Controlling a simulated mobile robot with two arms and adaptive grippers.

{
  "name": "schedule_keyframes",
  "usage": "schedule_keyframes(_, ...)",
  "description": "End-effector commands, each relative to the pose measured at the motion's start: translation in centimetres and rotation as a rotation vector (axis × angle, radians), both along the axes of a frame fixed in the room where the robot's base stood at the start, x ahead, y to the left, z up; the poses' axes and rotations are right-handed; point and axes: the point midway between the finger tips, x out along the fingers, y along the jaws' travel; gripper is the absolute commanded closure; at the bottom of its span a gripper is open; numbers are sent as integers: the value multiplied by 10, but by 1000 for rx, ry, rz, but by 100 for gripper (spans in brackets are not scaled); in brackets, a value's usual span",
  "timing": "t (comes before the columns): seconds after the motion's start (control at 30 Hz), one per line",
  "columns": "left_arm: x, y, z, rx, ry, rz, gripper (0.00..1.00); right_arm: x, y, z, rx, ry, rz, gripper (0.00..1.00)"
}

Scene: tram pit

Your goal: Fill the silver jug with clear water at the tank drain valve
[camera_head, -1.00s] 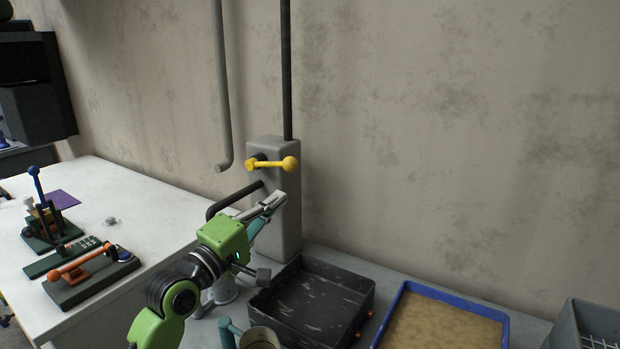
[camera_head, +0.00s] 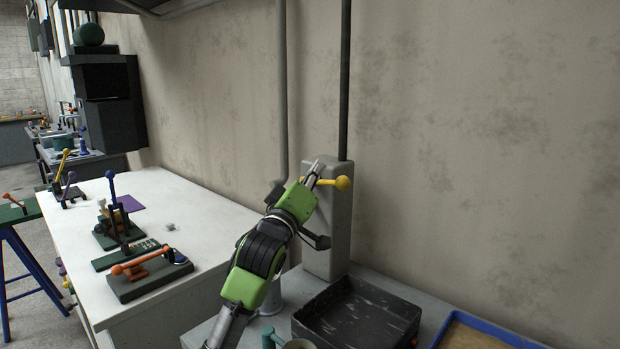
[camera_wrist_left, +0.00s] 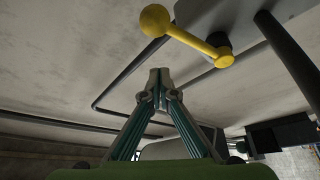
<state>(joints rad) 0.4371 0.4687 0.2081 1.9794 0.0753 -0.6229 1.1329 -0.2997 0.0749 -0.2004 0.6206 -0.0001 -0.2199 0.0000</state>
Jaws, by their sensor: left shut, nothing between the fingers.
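The yellow lever (camera_head: 343,183) of the drain valve is on the grey upright housing (camera_head: 325,250) by the wall. It also shows in the left wrist view (camera_wrist_left: 190,38), above my fingertips. My left gripper (camera_head: 315,170) is shut and empty, its fingers up at the lever's left part in the head view. In the left wrist view, a gap shows between the fingertips (camera_wrist_left: 160,76) and the lever. A grey metal vessel (camera_head: 272,298), perhaps the silver jug, stands below, partly hidden by my left arm. I see no water.
A black tray (camera_head: 360,312) stands right of the housing, beside a blue-rimmed tray (camera_head: 470,325). A teal-handled mug (camera_head: 292,343) is cut off at the bottom edge. The white bench (camera_head: 185,215) holds several lever devices. Pipes run up the wall.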

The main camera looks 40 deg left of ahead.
Motion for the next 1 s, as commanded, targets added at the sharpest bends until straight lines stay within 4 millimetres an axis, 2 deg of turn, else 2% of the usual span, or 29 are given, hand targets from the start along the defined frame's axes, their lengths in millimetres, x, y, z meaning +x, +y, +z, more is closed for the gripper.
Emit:
schedule_keyframes(0.1,20,6,10,0,-1,1,100,0,0,9,0,-1,0,34)
schedule_keyframes(0.17,27,4,7,-1,3,-2,100,0,0,11,0,-1,0,34)
schedule_keyframes(0.3,26,-13,-10,-3,1,-3,100,1,-1,13,-1,-1,0,34)
schedule_keyframes(0.47,26,-21,-19,-2,1,-2,100,1,-2,15,-2,0,1,34)
schedule_keyframes(0.87,26,-23,-22,3,0,-1,100,0,-6,14,-7,-1,1,34)
schedule_keyframes(1.0,26,-25,-34,75,-3,0,100,0,-6,2,-7,-1,1,34)
